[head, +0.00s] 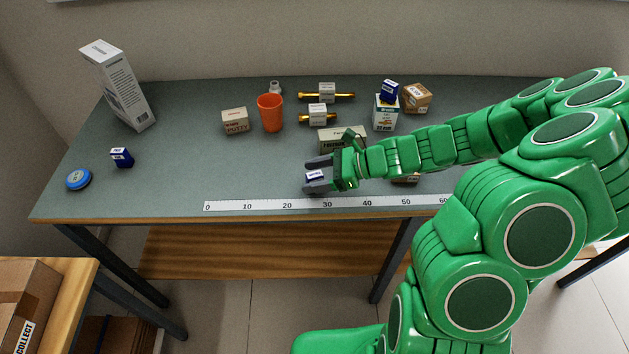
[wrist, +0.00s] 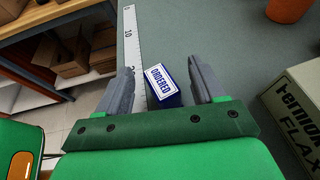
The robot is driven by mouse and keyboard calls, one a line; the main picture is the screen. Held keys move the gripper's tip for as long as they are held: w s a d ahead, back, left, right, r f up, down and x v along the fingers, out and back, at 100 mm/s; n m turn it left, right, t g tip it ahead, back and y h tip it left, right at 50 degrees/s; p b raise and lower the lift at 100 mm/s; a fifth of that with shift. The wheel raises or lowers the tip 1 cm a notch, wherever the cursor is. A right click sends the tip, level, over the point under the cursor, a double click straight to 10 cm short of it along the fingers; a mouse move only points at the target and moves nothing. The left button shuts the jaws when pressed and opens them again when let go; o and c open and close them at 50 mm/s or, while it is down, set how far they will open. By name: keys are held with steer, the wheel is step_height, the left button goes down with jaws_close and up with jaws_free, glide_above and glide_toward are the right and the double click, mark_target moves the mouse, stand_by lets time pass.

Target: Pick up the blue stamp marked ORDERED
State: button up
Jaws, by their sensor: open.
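The blue stamp (wrist: 164,86) marked ORDERED stands on the grey-green table in the wrist view, its white label with blue letters facing the camera. My gripper (wrist: 164,84) is open, with one grey finger on each side of the stamp. A narrow gap shows between the stamp and each finger, wider on the right. In the head view my gripper (head: 317,179) is low over the table's front part, and the stamp's label (head: 314,175) shows between the fingers. The rest of the stamp is mostly hidden there by the fingers.
A white ruler strip (head: 247,206) runs along the front edge. An orange cup (head: 270,113), a putty box (head: 235,122) and brass fittings stand farther back. Another blue stamp (head: 122,157) and a blue tin (head: 78,179) are at left.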

steer(key=shift+a, duration=0.1)
jaws_close()
stand_by(0.4)
